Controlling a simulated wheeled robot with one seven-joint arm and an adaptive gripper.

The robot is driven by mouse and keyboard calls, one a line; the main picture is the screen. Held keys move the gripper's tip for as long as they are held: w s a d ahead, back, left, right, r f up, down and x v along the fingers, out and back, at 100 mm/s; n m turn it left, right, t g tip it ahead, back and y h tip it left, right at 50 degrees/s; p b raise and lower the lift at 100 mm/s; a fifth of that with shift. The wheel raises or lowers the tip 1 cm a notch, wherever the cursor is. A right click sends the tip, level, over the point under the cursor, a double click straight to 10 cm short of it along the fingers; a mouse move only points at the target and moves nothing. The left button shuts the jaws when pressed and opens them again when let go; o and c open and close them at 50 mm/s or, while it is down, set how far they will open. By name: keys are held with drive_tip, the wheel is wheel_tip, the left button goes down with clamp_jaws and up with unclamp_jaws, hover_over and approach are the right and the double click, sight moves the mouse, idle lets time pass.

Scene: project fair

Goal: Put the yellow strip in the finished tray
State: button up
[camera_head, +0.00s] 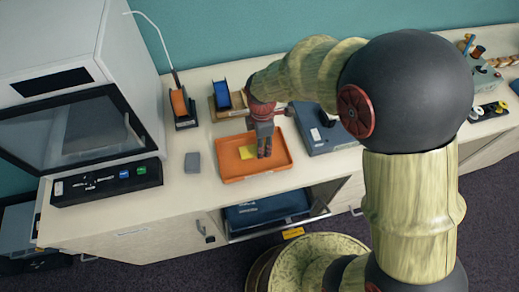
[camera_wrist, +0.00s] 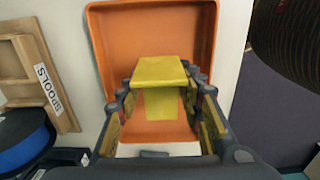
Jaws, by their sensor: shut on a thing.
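My gripper (camera_head: 264,152) points down over the orange tray (camera_head: 283,163) on the counter. In the wrist view my gripper (camera_wrist: 161,84) is shut on the yellow strip (camera_wrist: 158,69), which lies across between the fingertips. A lighter yellow part (camera_wrist: 162,105) shows just below it; I cannot tell whether it is the same piece. In the head view yellow (camera_head: 247,152) shows beside the fingers, within the tray's outline. The orange tray (camera_wrist: 112,30) fills the background of the wrist view. Whether the strip touches the tray floor is unclear.
A grey block (camera_head: 192,162) lies left of the tray, and a blue-grey case (camera_head: 325,138) stands to its right. A printer-like machine (camera_head: 90,100) is at the left. An open compartment (camera_head: 265,212) shows below the counter.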

drive_tip(key=shift+w+a+f, duration=0.1)
drive_tip(key=shift+a+f, duration=0.05)
drive_tip(key=shift+f, duration=0.05)
drive_tip(key=shift+w+a+f+b, duration=0.1)
drive_tip(key=shift+f+b, duration=0.2)
drive_tip(key=shift+f, duration=0.6)
drive_tip(key=shift+w+a+f+b, duration=0.1)
drive_tip(key=shift+f+b, duration=0.2)
drive_tip(key=shift+f, duration=0.6)
drive_tip(key=shift+f, duration=0.15)
drive_tip(key=o, duration=1.1)
